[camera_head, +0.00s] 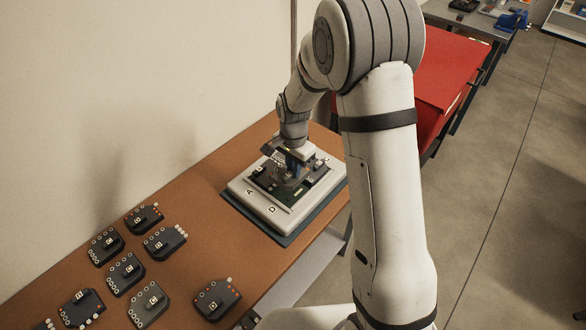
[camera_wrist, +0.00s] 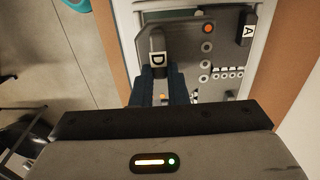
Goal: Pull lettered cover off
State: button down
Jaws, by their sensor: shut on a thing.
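A white housing (camera_head: 238,190) on a dark base stands on the brown bench, with the letters A and D on its near rim. Inside it are a green circuit board and dark lettered covers, including one at its left (camera_head: 258,171). My gripper (camera_head: 293,170) points down into the housing. In the wrist view its blue fingers (camera_wrist: 163,76) are shut at a black handle lettered D (camera_wrist: 157,48), on a dark grey cover (camera_wrist: 205,42) with round studs. A black handle lettered A (camera_wrist: 248,30) stands to the right. I cannot tell whether the D cover is seated or lifted.
Several dark lettered covers (camera_head: 125,272) with round studs lie apart on the brown bench (camera_head: 192,206) at the left. The wall (camera_head: 110,90) stands close behind the bench. A red surface (camera_head: 450,75) lies beyond my arm. Open floor is at the right.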

notch_tip(320, 180, up, 10)
jog(key=p, duration=0.4)
jog(key=shift+f+p, duration=0.2)
jog(key=shift+p, duration=0.2)
